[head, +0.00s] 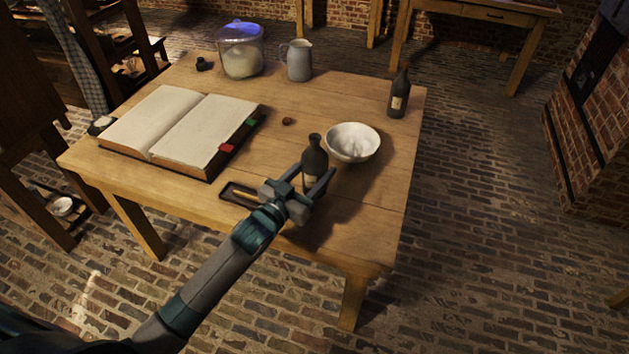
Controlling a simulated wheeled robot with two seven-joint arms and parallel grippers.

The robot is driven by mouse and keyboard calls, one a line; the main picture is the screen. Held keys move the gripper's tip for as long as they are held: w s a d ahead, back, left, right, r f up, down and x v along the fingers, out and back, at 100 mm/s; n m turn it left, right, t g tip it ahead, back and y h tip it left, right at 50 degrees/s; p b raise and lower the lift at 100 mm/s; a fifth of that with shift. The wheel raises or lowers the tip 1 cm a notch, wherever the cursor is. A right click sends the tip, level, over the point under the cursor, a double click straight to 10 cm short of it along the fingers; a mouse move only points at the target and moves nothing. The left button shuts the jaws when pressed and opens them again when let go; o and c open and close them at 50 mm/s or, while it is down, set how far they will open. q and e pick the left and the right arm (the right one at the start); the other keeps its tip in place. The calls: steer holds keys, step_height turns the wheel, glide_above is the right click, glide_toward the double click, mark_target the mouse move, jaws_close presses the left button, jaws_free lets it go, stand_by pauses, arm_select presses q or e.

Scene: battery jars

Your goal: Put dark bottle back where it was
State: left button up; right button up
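A dark bottle (314,156) with a pale label stands upright near the front of the wooden table, left of the white bowl. My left gripper (316,171) reaches in from the lower left, with one finger on each side of this bottle. Whether the fingers press on it is not clear, and the gripper hides its base, so I cannot tell if it touches the table. A second dark bottle (397,101) with a label stands upright near the table's far right corner. My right gripper is not in view.
The table (375,215) also holds a white bowl (353,142), an open book (180,130), a small dark tray (233,190), a grey pitcher (299,62) and a lidded glass jar (240,52). A small brown object (288,121) lies mid-table. The right front is clear.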

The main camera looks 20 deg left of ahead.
mark_target(315, 182)
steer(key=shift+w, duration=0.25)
arm_select(q)
steer(key=shift+f, duration=0.2)
step_height(315, 182, down, 3)
steer(key=shift+r, duration=0.1)
steer(key=shift+f, duration=0.45)
steer(key=o, duration=1)
steer(key=shift+f, duration=0.1)
steer(key=o, duration=0.4)
steer(key=shift+c, duration=0.2)
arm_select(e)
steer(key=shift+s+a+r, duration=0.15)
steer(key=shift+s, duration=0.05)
